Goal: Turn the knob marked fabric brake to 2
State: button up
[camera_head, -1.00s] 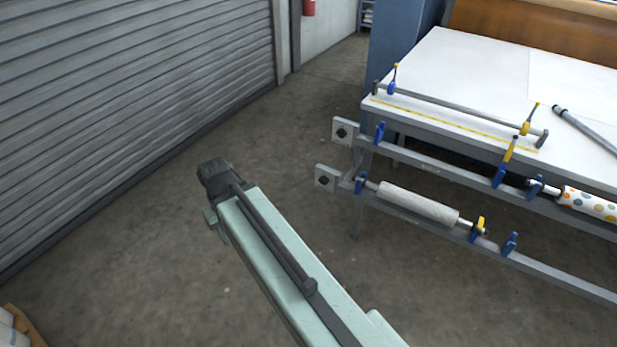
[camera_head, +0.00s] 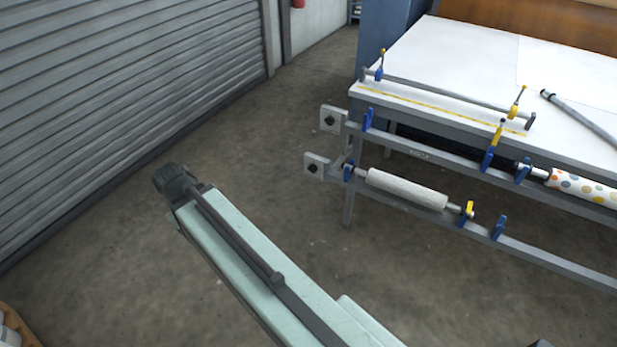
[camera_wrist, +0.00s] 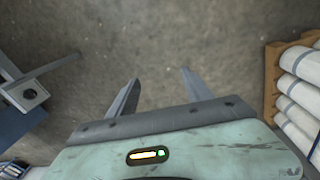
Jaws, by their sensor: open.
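Two light square plates, each with a dark knob at its centre, sit at the left ends of the press's rails in the head view. One is the upper knob (camera_head: 329,120), the other the lower knob (camera_head: 313,168). Their markings are too small to read, so I cannot tell which is the fabric brake. One such knob (camera_wrist: 29,94) shows at the left of the wrist view. My gripper (camera_wrist: 160,77) is open and empty over bare floor, apart from the knobs. In the head view its fingers are hidden behind my arm's end.
A roller shutter (camera_head: 120,90) lines the left. A pallet with rolls (camera_wrist: 297,90) is at the wrist view's right. Floor between is clear.

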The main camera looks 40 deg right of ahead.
jog(key=w+d+f+n+t+h+b, duration=0.1)
jog(key=w+d+f+n+h+b, duration=0.25)
jog(key=d+f+b, duration=0.75)
jog(key=n+t+h+b, duration=0.3)
jog(key=n+h+b, duration=1.1)
jog(key=b, duration=1.2)
send_near(311, 171)
jog(key=d+r+y, duration=0.1)
jog(key=shift+n, duration=0.25)
jog(key=x, duration=0.8)
jog(key=shift+w+f, duration=0.1)
jog(key=shift+a, duration=0.1)
jog(key=c, duration=1.2)
jog(key=shift+a, duration=0.15)
grip_shut()
